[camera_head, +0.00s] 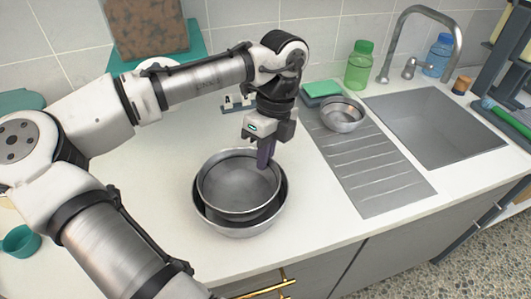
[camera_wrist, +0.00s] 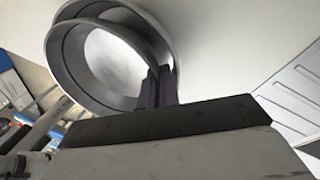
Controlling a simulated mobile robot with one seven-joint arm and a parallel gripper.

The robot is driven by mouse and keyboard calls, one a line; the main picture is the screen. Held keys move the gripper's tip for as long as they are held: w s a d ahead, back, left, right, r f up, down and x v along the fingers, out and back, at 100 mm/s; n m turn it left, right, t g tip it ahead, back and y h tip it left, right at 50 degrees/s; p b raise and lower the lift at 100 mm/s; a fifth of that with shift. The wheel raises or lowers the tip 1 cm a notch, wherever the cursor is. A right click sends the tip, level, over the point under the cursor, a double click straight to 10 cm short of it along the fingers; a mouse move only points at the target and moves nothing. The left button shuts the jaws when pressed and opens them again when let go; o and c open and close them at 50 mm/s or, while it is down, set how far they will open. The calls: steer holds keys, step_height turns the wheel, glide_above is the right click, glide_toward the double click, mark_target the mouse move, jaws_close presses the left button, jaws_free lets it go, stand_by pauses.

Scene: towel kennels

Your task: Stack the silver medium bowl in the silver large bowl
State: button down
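The silver medium bowl (camera_head: 238,178) sits within the rim of the silver large bowl (camera_head: 236,229) on the white counter. It lies toward the back of the large bowl, and a dark crescent of the large bowl's inside shows at the front and right. Whether it rests on the bottom is hidden. My gripper (camera_head: 266,158) points down at the medium bowl's right back rim. In the wrist view, its two purple fingers (camera_wrist: 158,86) are close together on the rim of the medium bowl (camera_wrist: 112,62), inside the large bowl (camera_wrist: 64,42).
A small silver bowl (camera_head: 342,115) stands on the grooved drainboard (camera_head: 372,175), near a green sponge (camera_head: 322,89). A green bottle (camera_head: 359,66) and the sink (camera_head: 435,125) are farther back and right. The counter around the nested bowls is clear.

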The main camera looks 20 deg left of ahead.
steer(key=shift+f, duration=0.35)
steer(key=c, duration=1.9)
jaws_free()
steer(key=shift+r, duration=0.45)
steer(key=v, duration=1.2)
steer(key=shift+r, duration=0.15)
